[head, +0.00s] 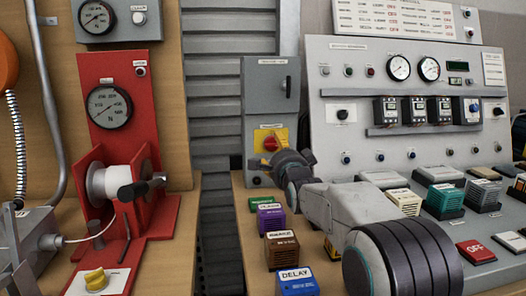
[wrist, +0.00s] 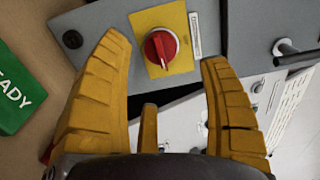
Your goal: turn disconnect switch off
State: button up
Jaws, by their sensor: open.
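The disconnect switch is a red rotary knob (head: 270,143) on a yellow plate, low on a grey cabinet (head: 271,100). In the wrist view the red knob (wrist: 160,47) shows on its yellow plate (wrist: 179,67), ahead of and between my fingertips. My gripper (wrist: 165,55) is open, with one yellow finger on each side and nothing held. It appears apart from the knob. In the head view my gripper (head: 277,160) is in front of the cabinet, just below the knob, and its fingers are partly hidden by my wrist.
Labelled blocks, among them a brown BRAKE block (head: 282,248) and a blue DELAY block (head: 297,280), stand on the wooden bench below my arm. A control panel (head: 435,100) is at the right. A red winch stand (head: 122,130) is at the left. A green READY block (wrist: 15,90) is beside my gripper.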

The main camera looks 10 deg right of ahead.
aim_at(272, 145)
jog(key=w+b, duration=0.1)
jog(key=w, duration=0.1)
jog(key=shift+w+f+b, duration=0.15)
jog(key=shift+w+b, duration=0.15)
jog(key=shift+w, duration=0.05)
jog(key=shift+w+p, duration=0.3)
jog(key=shift+w, duration=2.15)
jog(key=shift+r, duration=0.25)
jog(key=c, duration=1.2)
